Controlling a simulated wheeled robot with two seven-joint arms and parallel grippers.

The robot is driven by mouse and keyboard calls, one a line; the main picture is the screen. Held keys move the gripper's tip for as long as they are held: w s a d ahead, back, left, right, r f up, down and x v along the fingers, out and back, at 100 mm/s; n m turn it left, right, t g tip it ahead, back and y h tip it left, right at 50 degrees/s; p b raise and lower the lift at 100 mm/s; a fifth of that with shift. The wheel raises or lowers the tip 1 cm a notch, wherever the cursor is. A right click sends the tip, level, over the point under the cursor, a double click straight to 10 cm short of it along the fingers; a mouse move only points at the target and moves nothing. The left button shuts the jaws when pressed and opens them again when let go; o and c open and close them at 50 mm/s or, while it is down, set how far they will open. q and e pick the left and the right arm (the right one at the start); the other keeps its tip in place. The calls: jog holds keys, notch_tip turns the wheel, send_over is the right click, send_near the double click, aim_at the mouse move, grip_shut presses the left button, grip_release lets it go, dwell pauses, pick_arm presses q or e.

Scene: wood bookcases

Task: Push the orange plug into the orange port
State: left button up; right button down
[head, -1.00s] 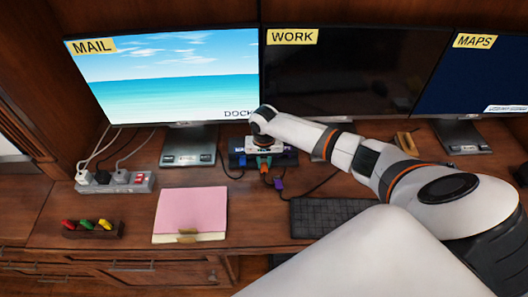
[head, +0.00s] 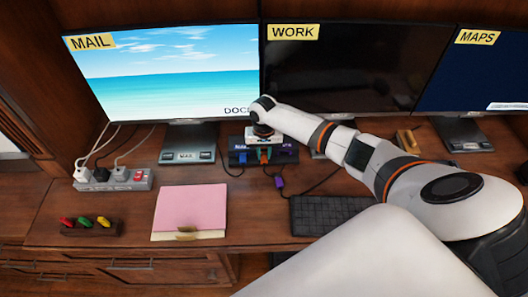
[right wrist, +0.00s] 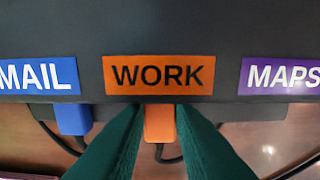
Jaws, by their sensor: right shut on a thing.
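The dock is a dark box (head: 238,158) on the desk below the screens. In the right wrist view its top (right wrist: 230,30) carries a blue MAIL label, an orange WORK label (right wrist: 160,75) and a purple MAPS label. My right gripper (right wrist: 160,118) is shut on the orange plug (right wrist: 159,128), in line below the WORK label. The plug's front meets the dock's edge in this view; the orange port itself is hidden, so I cannot tell how deep the plug sits. The orange plug also shows in the head view (head: 264,155). My left gripper is not in view.
A blue plug (right wrist: 72,119) is at the dock's edge below the MAIL label. A purple plug (head: 279,181) lies on the desk before the dock. A keyboard (head: 325,214), pink notepad (head: 190,208) and power strip (head: 115,180) stand around. The WORK screen (head: 340,75) is dark.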

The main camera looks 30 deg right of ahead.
aim_at(263, 156)
jog(key=shift+w+d, duration=0.1)
jog(key=shift+w, duration=0.15)
jog(key=c, duration=1.2)
grip_release()
jog(key=shift+r, duration=0.1)
jog(key=shift+d, duration=0.15)
jog(key=shift+r, duration=0.55)
jog(key=r, duration=0.7)
jog(key=r+b, duration=0.1)
jog(key=r, duration=0.3)
jog(key=shift+a, duration=0.3)
jog(key=shift+f, duration=0.15)
